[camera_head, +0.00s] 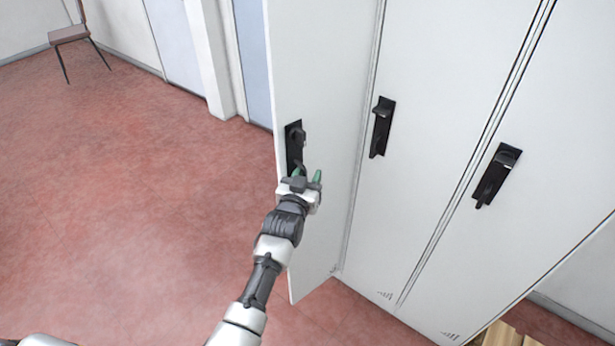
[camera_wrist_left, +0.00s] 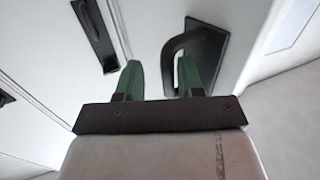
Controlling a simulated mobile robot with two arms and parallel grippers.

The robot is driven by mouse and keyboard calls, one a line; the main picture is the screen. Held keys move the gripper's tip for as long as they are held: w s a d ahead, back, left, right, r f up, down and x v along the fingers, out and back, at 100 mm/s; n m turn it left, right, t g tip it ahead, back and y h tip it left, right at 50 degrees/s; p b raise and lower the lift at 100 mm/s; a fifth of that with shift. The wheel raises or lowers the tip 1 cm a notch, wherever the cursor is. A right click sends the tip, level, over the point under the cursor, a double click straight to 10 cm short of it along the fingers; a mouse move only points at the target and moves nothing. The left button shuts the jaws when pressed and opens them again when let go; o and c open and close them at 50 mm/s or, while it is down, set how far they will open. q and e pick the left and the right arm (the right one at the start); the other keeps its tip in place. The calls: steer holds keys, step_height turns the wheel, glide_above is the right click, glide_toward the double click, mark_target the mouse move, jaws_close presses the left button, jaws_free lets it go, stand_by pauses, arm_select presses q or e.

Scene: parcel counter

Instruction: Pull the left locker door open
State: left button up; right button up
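The left locker door (camera_head: 325,70) is a white panel standing ajar, its left edge swung out from the locker front. Its black handle (camera_head: 294,140) is near that free edge; in the left wrist view the handle (camera_wrist_left: 205,50) shows as a curved bar on a black plate. My left gripper (camera_head: 307,176) is at the lower end of the handle. In the left wrist view its two green fingers (camera_wrist_left: 159,78) are apart, with the bar's end between them, close to the right finger. A gap shows beside the left finger. My right gripper is not in view.
Two more white locker doors with black handles (camera_head: 382,127) (camera_head: 497,175) are to the right and look shut. Open red floor (camera_head: 130,210) lies to the left. A chair (camera_head: 72,35) stands far back left. Something wooden (camera_head: 500,335) shows at the bottom right.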

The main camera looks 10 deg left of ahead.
arm_select(q)
steer(key=shift+w+r, duration=0.1)
steer(key=shift+r, duration=0.45)
steer(key=s+a+b, duration=0.1)
steer(key=s, duration=1)
steer(key=shift+f, duration=0.45)
